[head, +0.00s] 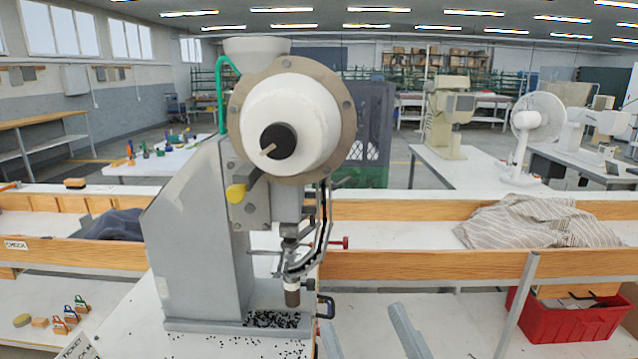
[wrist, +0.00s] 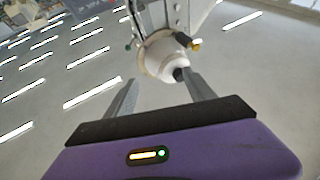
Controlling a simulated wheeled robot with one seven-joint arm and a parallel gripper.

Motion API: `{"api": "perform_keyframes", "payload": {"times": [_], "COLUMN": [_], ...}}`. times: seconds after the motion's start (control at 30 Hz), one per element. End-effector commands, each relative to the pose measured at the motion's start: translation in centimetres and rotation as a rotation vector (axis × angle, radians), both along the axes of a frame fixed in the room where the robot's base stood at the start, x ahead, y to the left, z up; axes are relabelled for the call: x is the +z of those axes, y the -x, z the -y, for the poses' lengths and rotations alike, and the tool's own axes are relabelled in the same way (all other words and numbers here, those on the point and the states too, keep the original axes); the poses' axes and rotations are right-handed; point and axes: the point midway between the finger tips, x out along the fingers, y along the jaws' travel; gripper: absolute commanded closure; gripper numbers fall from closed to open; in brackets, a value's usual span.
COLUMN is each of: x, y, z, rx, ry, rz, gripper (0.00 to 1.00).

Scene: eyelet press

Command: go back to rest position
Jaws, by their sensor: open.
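The eyelet press (head: 195,230) stands on a white bench in the head view, with a round white drum (head: 290,115) at its upper front. My gripper (head: 358,313) shows only as two grey fingers at the bottom edge, right of the press base. The fingers are apart with nothing between them. In the wrist view, my gripper (wrist: 160,80) is open and empty, tilted up toward the ceiling. The press's white drum (wrist: 163,57) shows beyond the fingertips there. The rest of my arm is out of view.
Small black bits (head: 275,320) lie scattered on the press base. A red crate (head: 575,322) sits at the lower right. A striped cloth (head: 540,222) lies on the shelf behind. A fan (head: 537,120) stands farther back. The white bench right of the press looks mostly clear.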

Motion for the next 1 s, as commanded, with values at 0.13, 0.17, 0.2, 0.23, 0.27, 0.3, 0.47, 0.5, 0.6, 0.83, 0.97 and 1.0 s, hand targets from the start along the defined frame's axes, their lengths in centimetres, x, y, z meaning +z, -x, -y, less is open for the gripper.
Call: {"api": "perform_keyframes", "payload": {"times": [0.13, 0.17, 0.2, 0.23, 0.27, 0.3, 0.47, 0.5, 0.6, 0.83, 0.97, 1.0], "x": [-5.0, -5.9, -7.0, -7.8, -8.6, -9.7, -13.5, -14.5, -16.8, -21.9, -23.8, -24.1], "y": [2.9, 3.5, 4.3, 5.0, 5.7, 6.6, 10.7, 11.8, 14.7, 21.7, 24.8, 25.5], "z": [2.7, 3.2, 3.9, 4.4, 4.9, 5.6, 8.3, 8.9, 10.4, 13.0, 13.9, 14.0], "rx": [-0.031, -0.038, -0.046, -0.054, -0.06, -0.071, -0.115, -0.126, -0.159, -0.24, -0.279, -0.289], "ry": [0.052, 0.059, 0.069, 0.076, 0.082, 0.088, 0.108, 0.11, 0.111, 0.107, 0.106, 0.106], "rz": [-0.048, -0.06, -0.074, -0.085, -0.098, -0.117, -0.204, -0.231, -0.309, -0.537, -0.638, -0.661], "gripper": [0.37, 0.37, 0.37, 0.37, 0.37, 0.37, 0.37, 0.37, 0.37, 0.37, 0.37, 0.37]}}
